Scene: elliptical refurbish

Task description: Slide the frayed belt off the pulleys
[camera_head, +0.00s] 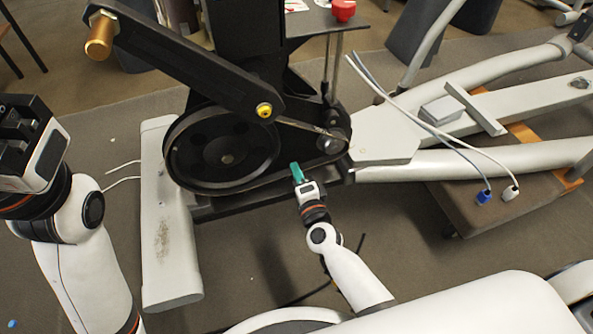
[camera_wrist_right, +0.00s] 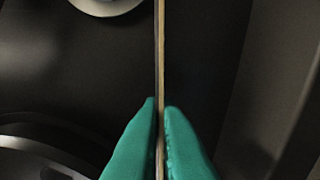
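The large black pulley (camera_head: 200,165) stands on the elliptical's frame, and the small pulley (camera_head: 333,144) sits to its right. The dark belt is hard to tell from the black parts in the head view. In the right wrist view the belt (camera_wrist_right: 160,60) shows edge-on as a thin upright strip with a tan edge. My right gripper (camera_head: 297,172) is at the lower run between the pulleys. Its green fingers (camera_wrist_right: 159,135) press on both sides of the belt. My left gripper (camera_head: 22,135) is raised at the far left, away from the machine; its fingers cannot be made out.
A black crank arm (camera_head: 190,62) with a brass-coloured end crosses above the large pulley. White cables (camera_head: 440,130) hang over the pale frame at the right. A brown padded stand (camera_head: 500,205) is under the frame. A red knob (camera_head: 343,10) is at the top.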

